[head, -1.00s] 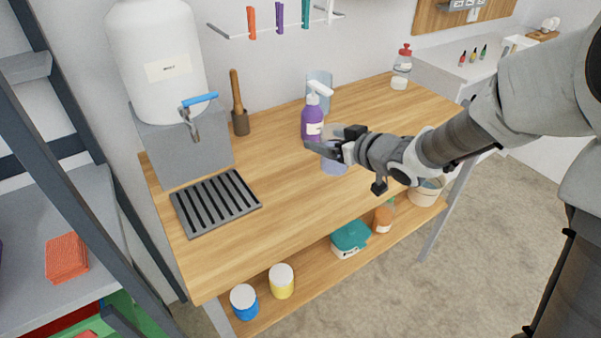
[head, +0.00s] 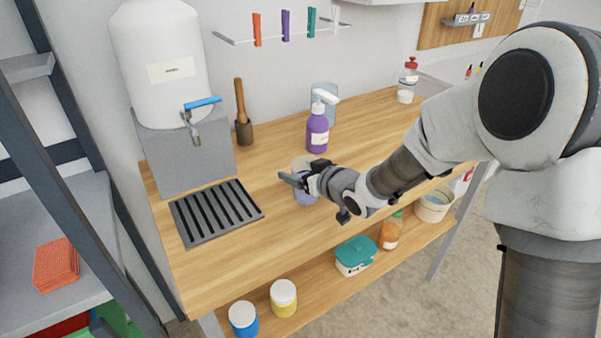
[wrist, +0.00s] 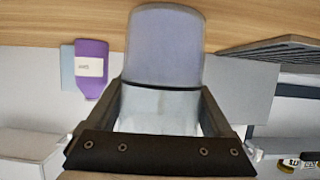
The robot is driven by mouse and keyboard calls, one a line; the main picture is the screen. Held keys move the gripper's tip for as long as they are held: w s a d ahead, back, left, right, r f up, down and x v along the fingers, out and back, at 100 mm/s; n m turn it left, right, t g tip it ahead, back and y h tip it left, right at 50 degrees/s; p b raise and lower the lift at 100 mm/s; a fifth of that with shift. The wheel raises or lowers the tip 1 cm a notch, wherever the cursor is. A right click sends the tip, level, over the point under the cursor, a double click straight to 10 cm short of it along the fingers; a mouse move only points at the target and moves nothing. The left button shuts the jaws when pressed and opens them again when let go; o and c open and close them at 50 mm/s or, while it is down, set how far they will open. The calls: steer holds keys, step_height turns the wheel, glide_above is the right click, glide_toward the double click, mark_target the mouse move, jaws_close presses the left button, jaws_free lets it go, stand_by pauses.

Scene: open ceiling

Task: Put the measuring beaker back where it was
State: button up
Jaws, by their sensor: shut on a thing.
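The measuring beaker (head: 307,197) is a clear cup with a bluish-violet lower part, over the middle of the wooden worktop (head: 275,225). My gripper (head: 292,178) is shut on it; in the wrist view its two fingers straddle the beaker (wrist: 165,45). The beaker looks about upright. I cannot tell whether its base touches the worktop. It is between the slatted drip tray (head: 216,211) on the left and the purple pump bottle (head: 317,133) behind it to the right. My gripper partly hides the beaker in the head view.
A clear bluish container (head: 325,100) stands behind the pump bottle. A large white tank (head: 165,60) with a blue-handled tap (head: 200,104) stands above the tray. A wooden-handled tool (head: 243,120) is near the wall. A red-capped bottle (head: 407,85) is at the far right. The front worktop is clear.

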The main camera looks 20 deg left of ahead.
steer(key=shift+f, duration=0.2)
steer(key=o, duration=1.4)
steer(key=shift+o, duration=0.2)
steer(key=shift+r, duration=0.1)
